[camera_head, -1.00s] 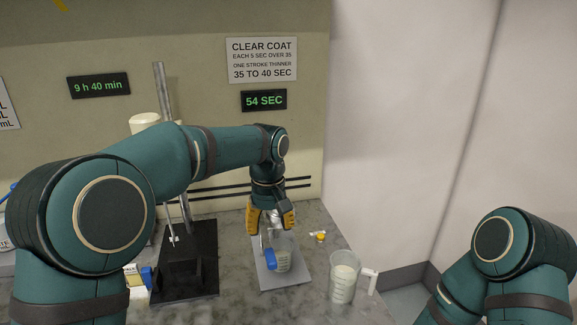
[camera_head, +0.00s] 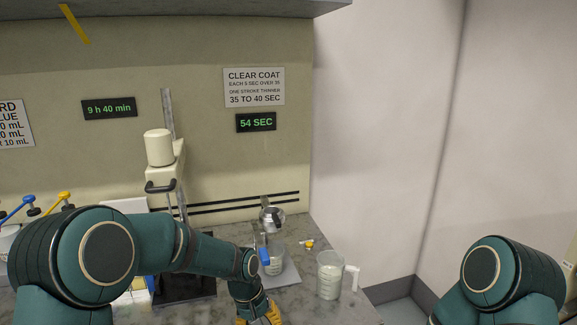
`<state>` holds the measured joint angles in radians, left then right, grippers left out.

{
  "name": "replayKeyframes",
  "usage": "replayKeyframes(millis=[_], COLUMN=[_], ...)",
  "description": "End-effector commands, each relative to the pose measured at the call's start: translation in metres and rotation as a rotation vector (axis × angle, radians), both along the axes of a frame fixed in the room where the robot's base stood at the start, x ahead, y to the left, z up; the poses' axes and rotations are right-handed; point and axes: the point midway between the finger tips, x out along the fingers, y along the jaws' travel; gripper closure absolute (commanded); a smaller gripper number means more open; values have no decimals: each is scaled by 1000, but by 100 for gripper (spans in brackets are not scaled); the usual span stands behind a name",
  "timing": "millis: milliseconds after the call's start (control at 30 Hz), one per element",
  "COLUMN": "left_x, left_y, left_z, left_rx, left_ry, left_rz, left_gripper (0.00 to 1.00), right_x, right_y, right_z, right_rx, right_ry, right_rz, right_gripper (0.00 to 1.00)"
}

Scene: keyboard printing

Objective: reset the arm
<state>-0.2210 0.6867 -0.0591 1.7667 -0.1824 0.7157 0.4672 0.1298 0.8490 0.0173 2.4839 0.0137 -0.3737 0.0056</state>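My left arm comes in from the left. Its gripper (camera_head: 260,319) is at the bottom edge, and only part of its yellow fingers shows, so I cannot tell whether it is open or shut. It is in front of the grey plate (camera_head: 289,277), apart from the metal cup (camera_head: 272,218) on the stand there. A clear beaker (camera_head: 274,264) is below that cup, beside a blue knob (camera_head: 264,256). Of my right arm only the upper part shows at the lower right; its gripper is out of view.
A measuring jug (camera_head: 330,276) with pale liquid stands on the counter (camera_head: 297,304) to the right. A small yellow-and-white item (camera_head: 308,244) lies behind it. A mixer (camera_head: 160,165) on a black base stands behind my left arm. Signs and timers hang on the wall (camera_head: 210,140).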

Motion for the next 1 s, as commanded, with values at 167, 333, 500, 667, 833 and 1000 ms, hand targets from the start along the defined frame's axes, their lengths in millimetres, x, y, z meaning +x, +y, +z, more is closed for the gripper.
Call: replayKeyframes(millis=[167, 333, 500, 667, 833, 1000], left_x=[-57, -120, -172, -195, -198, -198], left_y=[10, 19, 29, 34, 35, 35], left_z=[-95, -154, -181, -187, -187, -187], left_rx=[-94, -146, -154, -145, -143, -143], left_ry=[-24, -77, -124, -151, -160, -160], left_rz=[-15, -2, 17, 23, 25, 25], left_gripper=[45, 45, 45, 45, 45, 45], right_x=[-2, -3, -4, -5, -5, -5], right_y=[0, 1, 1, 1, 1, 1], right_z=[-8, -14, -18, -19, -19, -19], right_rx=[1, 1, 1, 1, 1, 1], right_ry=[4, 8, 10, 11, 11, 11], right_rz=[3, 5, 7, 8, 8, 8], right_gripper=[45, 45, 45, 45, 45, 45])
